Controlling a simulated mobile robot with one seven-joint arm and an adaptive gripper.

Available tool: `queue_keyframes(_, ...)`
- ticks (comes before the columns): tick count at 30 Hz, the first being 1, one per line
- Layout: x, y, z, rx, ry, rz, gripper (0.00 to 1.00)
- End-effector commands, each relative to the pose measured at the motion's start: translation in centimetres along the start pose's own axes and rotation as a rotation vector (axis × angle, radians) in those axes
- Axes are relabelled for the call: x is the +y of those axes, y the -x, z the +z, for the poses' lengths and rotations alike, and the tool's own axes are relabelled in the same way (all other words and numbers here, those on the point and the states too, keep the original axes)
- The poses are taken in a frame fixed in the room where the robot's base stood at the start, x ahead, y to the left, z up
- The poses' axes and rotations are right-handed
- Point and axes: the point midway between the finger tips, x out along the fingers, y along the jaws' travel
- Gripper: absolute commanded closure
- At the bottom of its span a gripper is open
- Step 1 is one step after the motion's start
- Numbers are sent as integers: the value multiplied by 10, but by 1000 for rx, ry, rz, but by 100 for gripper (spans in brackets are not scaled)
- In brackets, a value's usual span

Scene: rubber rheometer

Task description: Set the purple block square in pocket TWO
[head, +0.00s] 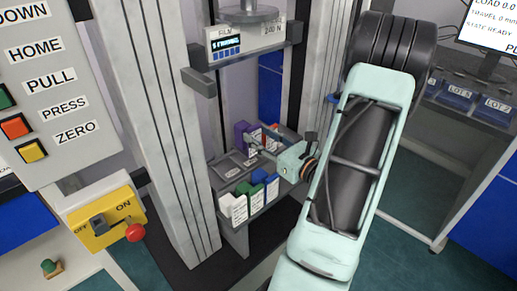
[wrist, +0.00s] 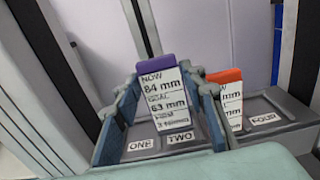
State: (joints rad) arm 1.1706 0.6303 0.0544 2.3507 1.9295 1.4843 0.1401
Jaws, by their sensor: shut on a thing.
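The purple block (wrist: 155,62) stands between the two fingers of my gripper (wrist: 168,92) in the wrist view, its white printed label facing the camera. My gripper is shut on it. The block is over or at pocket TWO, just behind the TWO tag (wrist: 180,137); I cannot tell if its base touches the pocket floor. It leans slightly left in this tilted picture. In the head view the purple block (head: 241,131) is at the back of the grey tray (head: 227,167), with my gripper (head: 256,143) reaching in from the right.
An orange block (wrist: 226,76) stands close to the right finger, between TWO and FOUR. The ONE tag (wrist: 141,145) is left, and pocket FOUR (wrist: 262,110) looks empty. In the head view white (head: 233,207), green and blue blocks stand in front; a press column (head: 165,130) rises left.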

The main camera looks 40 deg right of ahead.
Motion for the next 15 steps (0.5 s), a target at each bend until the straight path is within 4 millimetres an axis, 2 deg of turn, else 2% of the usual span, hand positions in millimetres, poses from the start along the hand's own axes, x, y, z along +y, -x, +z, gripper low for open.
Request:
queue_keyframes(4,-2,-9,-13,0,-1,2,100)
queue_keyframes(9,-2,-8,-39,0,-2,1,100)
queue_keyframes(15,-2,-8,-39,-1,2,1,100)
